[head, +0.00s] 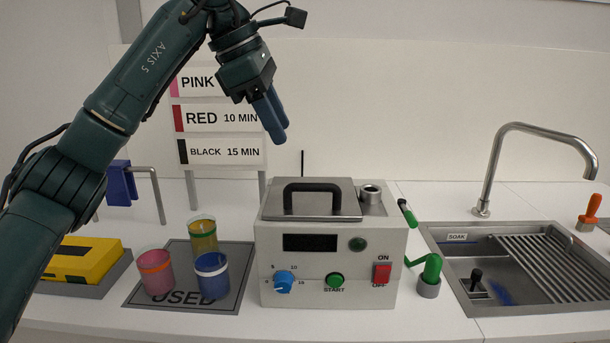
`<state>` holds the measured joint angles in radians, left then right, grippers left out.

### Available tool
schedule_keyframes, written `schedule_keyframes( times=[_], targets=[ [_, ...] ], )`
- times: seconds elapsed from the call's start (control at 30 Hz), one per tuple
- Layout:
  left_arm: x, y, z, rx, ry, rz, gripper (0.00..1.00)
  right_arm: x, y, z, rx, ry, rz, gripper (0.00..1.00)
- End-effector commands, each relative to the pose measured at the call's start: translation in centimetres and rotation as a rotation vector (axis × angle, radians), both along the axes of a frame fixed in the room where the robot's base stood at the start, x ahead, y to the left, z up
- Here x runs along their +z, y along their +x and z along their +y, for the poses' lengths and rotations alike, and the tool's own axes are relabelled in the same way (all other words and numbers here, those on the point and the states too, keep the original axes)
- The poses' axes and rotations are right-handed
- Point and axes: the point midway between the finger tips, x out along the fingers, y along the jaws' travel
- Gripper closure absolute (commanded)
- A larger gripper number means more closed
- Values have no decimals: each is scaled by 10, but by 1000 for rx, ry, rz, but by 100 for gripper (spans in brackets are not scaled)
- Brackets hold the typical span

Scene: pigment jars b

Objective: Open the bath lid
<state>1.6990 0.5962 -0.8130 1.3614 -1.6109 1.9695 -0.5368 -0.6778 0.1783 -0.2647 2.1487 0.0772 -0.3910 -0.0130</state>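The bath (327,265) is a light grey box with a dial, a START button and a red switch on its front. Its flat metal lid (280,208) lies shut on top, with a black arched handle (312,187) standing up from it. My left gripper (279,138) is in the air above and to the left of the handle, apart from it, with its blue fingers pointing down and slightly right. The fingers overlap in this view, so any gap between them is hard to judge. I see nothing held in them. My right gripper is not in view.
Several jars, one blue (212,275), stand on the dark USED mat (232,290) left of the bath. A yellow box (80,262) is farther left. A green-handled tool in a holder (429,289) and the sink (455,270) are right. The sign (220,118) stands behind.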

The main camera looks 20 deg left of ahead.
Motion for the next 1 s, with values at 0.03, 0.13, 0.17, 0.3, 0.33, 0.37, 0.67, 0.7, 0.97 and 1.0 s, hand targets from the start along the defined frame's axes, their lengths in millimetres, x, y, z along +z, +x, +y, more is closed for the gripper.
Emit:
schedule_keyframes(
  times=[0.03, 0.13, 0.17, 0.3, 0.33, 0.37, 0.67, 0.7, 0.97, 1.0],
  targets=[
    [-12, 3, -4, -2, 1, 5, 64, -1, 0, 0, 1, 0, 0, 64],
    [-31, 8, -11, -3, 0, 5, 64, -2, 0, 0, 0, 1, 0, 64],
    [-37, 10, -13, -3, -1, 5, 64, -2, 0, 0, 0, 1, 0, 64],
    [-63, 18, -23, -3, -2, 5, 64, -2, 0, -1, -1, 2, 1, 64],
    [-67, 20, -24, -3, -2, 4, 64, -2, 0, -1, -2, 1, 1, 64],
    [-72, 21, -26, -3, -1, 3, 64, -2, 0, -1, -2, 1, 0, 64],
    [-97, 29, -35, -2, -2, 1, 64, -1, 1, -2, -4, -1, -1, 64],
    [-98, 29, -35, -2, -2, 1, 64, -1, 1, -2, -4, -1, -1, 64],
    [-98, 30, -36, -2, -3, 1, 65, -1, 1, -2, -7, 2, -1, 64],
    [-98, 30, -36, -2, -3, 1, 68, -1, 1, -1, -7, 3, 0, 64]
  ],
)
